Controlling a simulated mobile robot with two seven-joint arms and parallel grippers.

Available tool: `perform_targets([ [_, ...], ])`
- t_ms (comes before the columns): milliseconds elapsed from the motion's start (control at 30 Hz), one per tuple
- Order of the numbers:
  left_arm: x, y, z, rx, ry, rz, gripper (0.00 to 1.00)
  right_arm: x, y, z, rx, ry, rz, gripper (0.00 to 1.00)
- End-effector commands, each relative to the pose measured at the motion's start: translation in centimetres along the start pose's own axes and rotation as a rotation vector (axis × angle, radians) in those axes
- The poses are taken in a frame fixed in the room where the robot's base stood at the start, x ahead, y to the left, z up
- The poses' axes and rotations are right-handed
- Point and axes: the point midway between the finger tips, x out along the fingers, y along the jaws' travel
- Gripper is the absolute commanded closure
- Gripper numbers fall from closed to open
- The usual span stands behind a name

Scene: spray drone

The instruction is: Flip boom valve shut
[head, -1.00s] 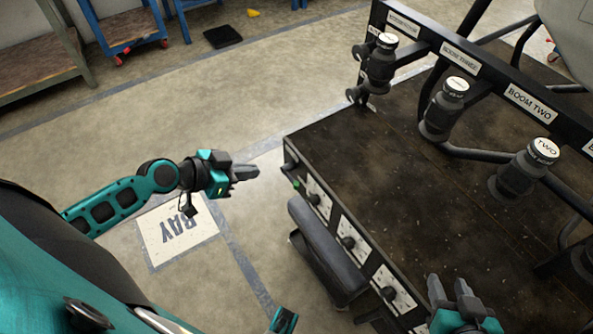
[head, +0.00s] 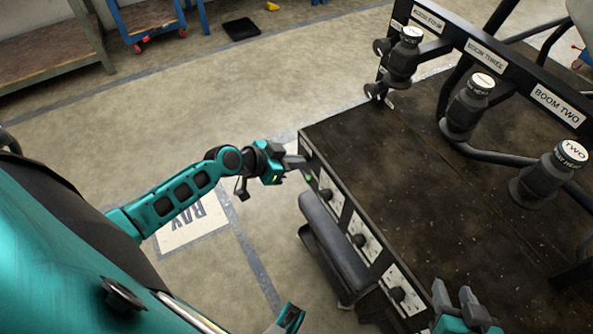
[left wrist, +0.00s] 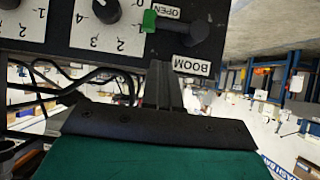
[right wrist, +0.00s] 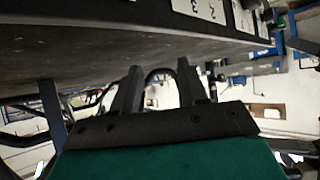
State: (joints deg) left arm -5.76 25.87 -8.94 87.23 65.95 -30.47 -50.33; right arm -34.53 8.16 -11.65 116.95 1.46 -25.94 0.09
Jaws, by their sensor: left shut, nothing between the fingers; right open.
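The boom valve has a green-tipped lever (left wrist: 150,20) beside a dark round body (left wrist: 197,32) in the left wrist view, with an OPEN label above it and a BOOM label (left wrist: 192,66) below. In the head view its green tip (head: 309,178) shows at the left end of the panel front. My left gripper (head: 302,162) is shut and empty, close to the valve; in the left wrist view its fingers (left wrist: 160,80) are just below the lever, apparently not touching it. My right gripper (head: 455,292) is open and empty near the panel's front right; its fingers also show in the right wrist view (right wrist: 157,82).
Several black knobs on white dials (head: 363,243) line the panel front. A grey padded seat (head: 335,250) stands below it. Capped nozzles (head: 468,105) and a labelled bar (head: 485,55) rise above the dark deck (head: 400,190). The floor at left is open.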

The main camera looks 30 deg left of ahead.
Motion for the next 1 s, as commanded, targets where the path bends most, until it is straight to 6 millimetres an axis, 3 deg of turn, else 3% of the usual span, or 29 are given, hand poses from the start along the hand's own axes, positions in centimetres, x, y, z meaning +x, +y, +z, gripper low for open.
perform_targets([
  [100, 1.5, 0.0, 1.7, -0.003, 0.000, 0.000, 1.00, 0.6, -0.2, 0.1, -0.003, 0.011, -0.009, 0.57],
  [300, 2.5, 0.0, 2.8, -0.001, 0.000, -0.001, 1.00, 0.8, -0.3, -0.3, -0.011, 0.018, -0.016, 0.57],
  [1000, 3.0, 0.9, 2.6, 0.031, -0.001, -0.020, 1.00, 0.4, -0.4, -0.3, -0.007, 0.010, -0.015, 0.57],
])
